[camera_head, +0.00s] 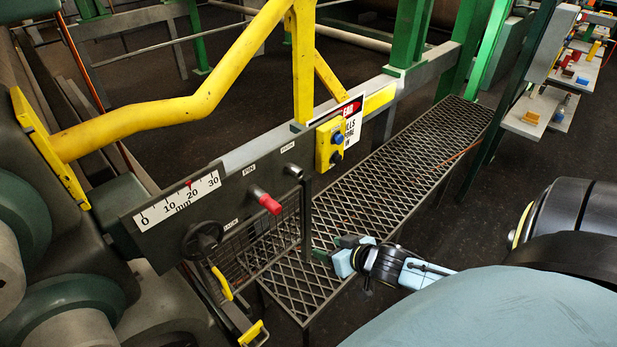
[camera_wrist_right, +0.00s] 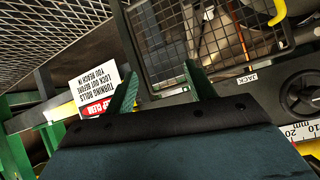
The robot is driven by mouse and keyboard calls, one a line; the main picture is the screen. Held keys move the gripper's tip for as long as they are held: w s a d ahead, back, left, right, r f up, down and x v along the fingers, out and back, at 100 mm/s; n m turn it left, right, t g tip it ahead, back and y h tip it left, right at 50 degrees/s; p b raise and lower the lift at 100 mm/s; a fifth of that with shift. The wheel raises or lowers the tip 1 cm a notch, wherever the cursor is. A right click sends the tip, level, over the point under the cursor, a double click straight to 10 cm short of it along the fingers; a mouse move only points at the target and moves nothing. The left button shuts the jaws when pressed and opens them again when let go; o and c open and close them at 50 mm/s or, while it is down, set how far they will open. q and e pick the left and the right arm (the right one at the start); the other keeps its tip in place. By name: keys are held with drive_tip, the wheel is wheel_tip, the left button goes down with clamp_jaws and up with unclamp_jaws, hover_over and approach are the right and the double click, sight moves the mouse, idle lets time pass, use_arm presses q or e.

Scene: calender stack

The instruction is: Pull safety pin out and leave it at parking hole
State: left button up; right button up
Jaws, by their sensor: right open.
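The safety pin appears to be the red-handled pin (camera_head: 268,202). That socket (camera_head: 293,171) sits farther right on the panel below a small label and may be the parking hole; the label is too small to read. My right gripper (camera_head: 328,251) is to the right of and below the pin, apart from it, over the grating. In the right wrist view its two green fingers (camera_wrist_right: 160,85) are spread with nothing between them. The pin does not show there. My left gripper is not in view.
A handwheel (camera_head: 203,240) sits on the panel, labelled JACK in the wrist view. A wire mesh guard (camera_head: 255,250) hangs below the panel. A yellow button box (camera_head: 329,145) and warning sign (camera_head: 352,122) stand right of it. The grating walkway (camera_head: 410,165) is clear.

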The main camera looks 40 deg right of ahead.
sight(271, 199)
drive_tip(key=w+a+r+t+y+p, duration=0.1)
drive_tip(key=a+r, duration=0.2)
drive_tip(key=r, duration=0.6)
drive_tip(key=w+a+r+t+y+p, duration=0.1)
drive_tip(key=a+r+y, duration=0.15)
drive_tip(key=r, duration=0.55)
drive_tip(key=shift+h, duration=0.45)
drive_tip(key=x, duration=1.3)
drive_tip(key=shift+w+r, duration=0.25)
drive_tip(key=shift+w, duration=0.2)
drive_tip(key=c, duration=1.2)
